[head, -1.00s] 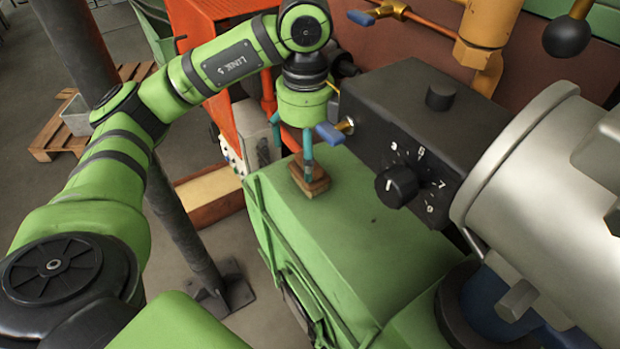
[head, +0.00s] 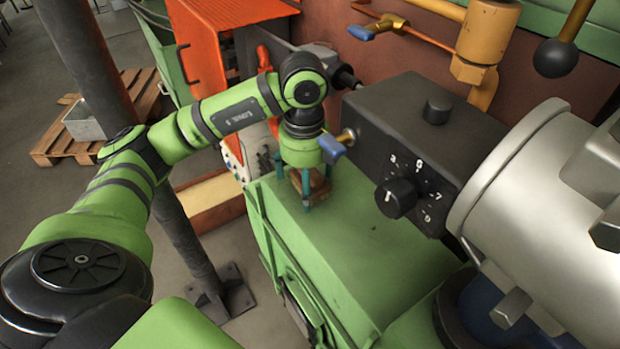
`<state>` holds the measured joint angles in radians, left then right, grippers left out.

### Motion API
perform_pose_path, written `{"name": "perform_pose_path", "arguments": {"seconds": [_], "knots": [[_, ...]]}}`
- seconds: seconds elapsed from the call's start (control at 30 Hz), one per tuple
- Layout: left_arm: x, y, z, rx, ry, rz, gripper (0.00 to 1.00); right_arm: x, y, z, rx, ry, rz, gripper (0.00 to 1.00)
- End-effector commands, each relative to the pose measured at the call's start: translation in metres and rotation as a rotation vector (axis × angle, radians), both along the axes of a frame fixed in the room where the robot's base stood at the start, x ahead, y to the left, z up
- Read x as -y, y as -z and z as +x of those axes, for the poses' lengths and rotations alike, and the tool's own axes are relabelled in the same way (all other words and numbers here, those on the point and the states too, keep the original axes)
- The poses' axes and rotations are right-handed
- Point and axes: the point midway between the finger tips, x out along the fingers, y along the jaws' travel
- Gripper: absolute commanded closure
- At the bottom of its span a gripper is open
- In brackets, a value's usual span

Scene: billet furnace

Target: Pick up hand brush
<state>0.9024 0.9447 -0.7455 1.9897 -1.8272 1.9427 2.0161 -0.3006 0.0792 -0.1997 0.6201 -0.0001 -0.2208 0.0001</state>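The hand brush (head: 314,184), a small brown wooden block, lies on top of the green machine housing near its far left corner. My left gripper (head: 306,192) is directly over it, pointing down. Its teal fingers are spread around the brush and reach down close to the green top. The gripper body and fingers hide part of the brush. I cannot tell whether any finger touches it. My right gripper is not in view.
A black control box (head: 425,140) with a numbered dial stands just right of the gripper. A blue-handled valve (head: 331,148) is close beside the gripper. A large grey metal cylinder (head: 530,190) fills the right. The green top (head: 350,255) nearer me is clear.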

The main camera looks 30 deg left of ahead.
Motion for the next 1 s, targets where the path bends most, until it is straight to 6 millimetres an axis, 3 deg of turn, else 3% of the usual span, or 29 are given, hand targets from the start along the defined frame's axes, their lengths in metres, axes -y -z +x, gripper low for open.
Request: {"name": "perform_pose_path", "arguments": {"seconds": [0.03, 0.1, 0.13, 0.67, 0.8, 1.0], "knots": [[0.000, 0.000, 0.000, 0.000, 0.000, 0.000, 0.35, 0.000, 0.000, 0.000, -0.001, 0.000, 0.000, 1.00], [0.000, 0.000, 0.000, 0.000, 0.000, 0.000, 0.63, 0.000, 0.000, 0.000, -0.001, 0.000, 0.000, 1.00], [0.000, 0.000, 0.000, 0.000, 0.000, 0.000, 0.67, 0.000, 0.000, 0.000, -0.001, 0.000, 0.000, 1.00], [0.000, -0.008, 0.001, 0.002, 0.000, -0.001, 0.68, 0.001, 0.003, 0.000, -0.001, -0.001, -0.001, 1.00], [0.001, -0.028, 0.001, 0.007, 0.002, -0.002, 0.68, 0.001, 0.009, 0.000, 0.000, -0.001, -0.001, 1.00], [0.000, -0.064, 0.002, 0.007, 0.000, 0.001, 0.68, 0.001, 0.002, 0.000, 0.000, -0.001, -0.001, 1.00]]}}
